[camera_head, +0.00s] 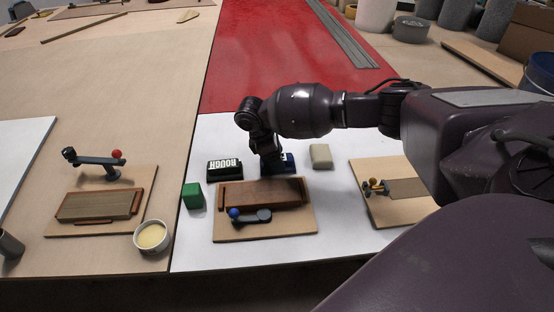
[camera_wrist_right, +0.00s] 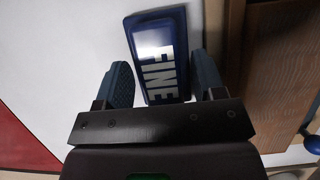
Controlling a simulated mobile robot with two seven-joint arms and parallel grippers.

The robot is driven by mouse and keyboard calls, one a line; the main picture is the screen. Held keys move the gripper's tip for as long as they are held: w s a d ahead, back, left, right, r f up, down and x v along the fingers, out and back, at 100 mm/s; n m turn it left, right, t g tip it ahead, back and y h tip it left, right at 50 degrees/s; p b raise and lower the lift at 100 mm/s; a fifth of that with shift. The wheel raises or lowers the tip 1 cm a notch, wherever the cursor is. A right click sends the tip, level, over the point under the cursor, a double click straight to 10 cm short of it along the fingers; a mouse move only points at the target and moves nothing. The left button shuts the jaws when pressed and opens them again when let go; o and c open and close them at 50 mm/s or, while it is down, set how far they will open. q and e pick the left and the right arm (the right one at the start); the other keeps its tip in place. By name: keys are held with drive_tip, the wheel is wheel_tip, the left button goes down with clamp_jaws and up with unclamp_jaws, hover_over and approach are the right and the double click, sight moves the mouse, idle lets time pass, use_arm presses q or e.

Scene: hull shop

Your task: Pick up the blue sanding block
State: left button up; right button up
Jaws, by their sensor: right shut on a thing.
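The blue sanding block (camera_wrist_right: 160,55) carries a light label reading "FINE" and lies between the two fingers of my right gripper (camera_wrist_right: 165,80) in the right wrist view. The gripper is shut on it. In the head view my right gripper (camera_head: 272,165) points down behind the wooden board fixture, and a blue edge of the block (camera_head: 290,160) shows beside it; the rest is hidden by the gripper. I cannot tell whether the block still touches the white surface. My left gripper is not in view.
The clamped wooden fixture (camera_head: 230,233) is just in front. Another fixture (camera_head: 395,213) lies right. White surface is free behind the blocks.

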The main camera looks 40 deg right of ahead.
wheel_tip(320, 180, up, 8)
drive_tip(key=shift+w+f+p, duration=0.1)
drive_tip(key=shift+p, duration=0.85)
wheel_tip(320, 180, up, 12)
drive_tip(key=p, duration=0.2)
